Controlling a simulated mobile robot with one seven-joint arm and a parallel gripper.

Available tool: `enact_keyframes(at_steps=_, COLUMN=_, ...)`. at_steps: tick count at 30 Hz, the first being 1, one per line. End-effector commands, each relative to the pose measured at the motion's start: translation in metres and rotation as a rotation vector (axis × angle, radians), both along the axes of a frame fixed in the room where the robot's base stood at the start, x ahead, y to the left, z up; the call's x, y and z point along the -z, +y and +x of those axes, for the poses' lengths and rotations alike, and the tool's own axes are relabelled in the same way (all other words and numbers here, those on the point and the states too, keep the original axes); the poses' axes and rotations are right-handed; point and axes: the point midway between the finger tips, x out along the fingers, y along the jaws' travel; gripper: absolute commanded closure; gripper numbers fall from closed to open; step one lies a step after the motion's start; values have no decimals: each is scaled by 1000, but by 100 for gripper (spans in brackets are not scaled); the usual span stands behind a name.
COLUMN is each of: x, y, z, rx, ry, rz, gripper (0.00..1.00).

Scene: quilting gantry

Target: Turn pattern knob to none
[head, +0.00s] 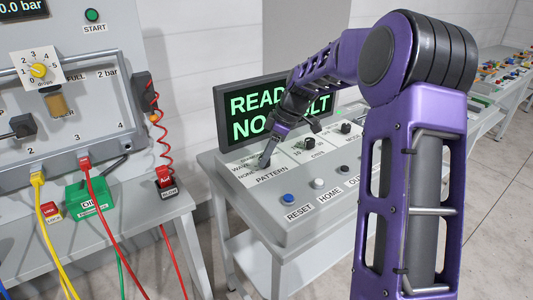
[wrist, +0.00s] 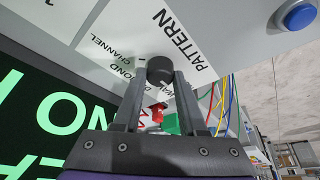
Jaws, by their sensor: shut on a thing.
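The black pattern knob (wrist: 160,68) stands on a white plate printed PATTERN, with words such as DIAMOND and CHANNEL around it. My gripper (wrist: 161,78) has its two grey fingers closed on the sides of this knob. In the head view, my gripper (head: 265,161) reaches down to the left end of the grey console, at the PATTERN label (head: 272,175). WAVE and NONE are printed at the left of that plate. The fingers hide the knob there, and I cannot tell which word it points at.
A dark screen (head: 230,127) with green letters, partly hidden by my arm, stands behind the console (head: 270,215). Other knobs sit right of the gripper. A blue RESET button (head: 288,198) and a white HOME button (head: 318,183) lie in front. A panel with cables stands left.

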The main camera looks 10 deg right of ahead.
Motion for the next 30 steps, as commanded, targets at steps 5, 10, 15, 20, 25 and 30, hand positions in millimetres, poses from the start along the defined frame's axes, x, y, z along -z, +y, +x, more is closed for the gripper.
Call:
enact_keyframes(at_steps=5, x=0, y=-1, z=0, rx=-20, ry=1, rz=-2, gripper=100)
enact_keyframes(at_steps=10, x=0, y=-1, z=0, rx=-23, ry=1, rz=-2, gripper=100)
enact_keyframes(at_steps=15, x=0, y=-1, z=0, rx=-23, ry=1, rz=-2, gripper=100)
enact_keyframes(at_steps=20, x=0, y=-1, z=0, rx=-22, ry=1, rz=-2, gripper=34)
enact_keyframes(at_steps=25, x=0, y=-1, z=0, rx=-22, ry=0, rz=-1, gripper=29)
enact_keyframes(at_steps=30, x=-1, y=-1, z=0, rx=-22, ry=0, rz=-1, gripper=29)
